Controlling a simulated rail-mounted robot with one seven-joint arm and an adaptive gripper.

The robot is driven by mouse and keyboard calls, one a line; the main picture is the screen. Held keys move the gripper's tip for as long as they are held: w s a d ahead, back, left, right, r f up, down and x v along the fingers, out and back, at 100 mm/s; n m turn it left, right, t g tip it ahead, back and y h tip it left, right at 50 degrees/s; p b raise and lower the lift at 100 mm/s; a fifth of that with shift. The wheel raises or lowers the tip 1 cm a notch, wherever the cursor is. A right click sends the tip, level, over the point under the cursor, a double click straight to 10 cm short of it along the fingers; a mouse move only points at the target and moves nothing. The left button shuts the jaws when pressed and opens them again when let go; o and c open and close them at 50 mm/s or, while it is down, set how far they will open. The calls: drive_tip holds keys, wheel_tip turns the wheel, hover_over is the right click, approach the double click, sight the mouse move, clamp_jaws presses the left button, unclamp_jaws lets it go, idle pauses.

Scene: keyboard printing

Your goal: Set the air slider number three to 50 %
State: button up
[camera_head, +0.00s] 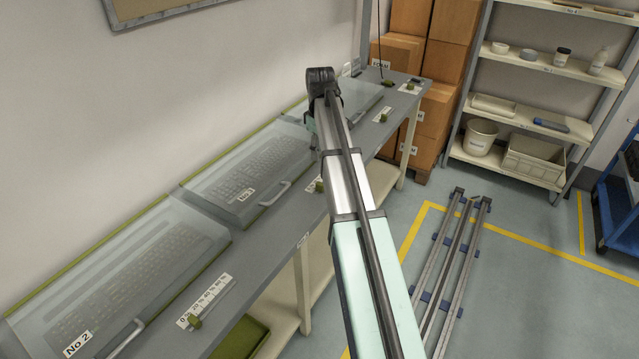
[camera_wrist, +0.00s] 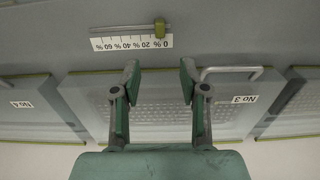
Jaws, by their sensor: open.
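In the wrist view, where the labels appear upside down, the lidded keyboard box marked No 3 (camera_wrist: 243,99) lies below a slider with a green knob (camera_wrist: 160,27). The knob sits at the 0 end of the percent scale (camera_wrist: 131,42), the right end in this view. My gripper (camera_wrist: 159,77) is open and empty, its fingertips pointing toward the scale. The fingertips are apart from the knob in the picture; their height above it is unclear. In the head view, the No 3 box (camera_head: 247,194) shows, with a green knob (camera_head: 317,185) near my arm. My gripper is hidden there.
A metal lid handle (camera_wrist: 231,72) is close to the right finger. The No 4 box (camera_wrist: 22,105) is at the left. The No 2 box (camera_head: 78,343) and its slider (camera_head: 195,321) are nearer in the head view. Shelves (camera_head: 520,120) stand at the back right.

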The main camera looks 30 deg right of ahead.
sight(320, 184)
wheel_tip(320, 184, down, 14)
drive_tip(key=p, duration=0.2)
drive_tip(key=shift+p, duration=0.35)
clamp_jaws()
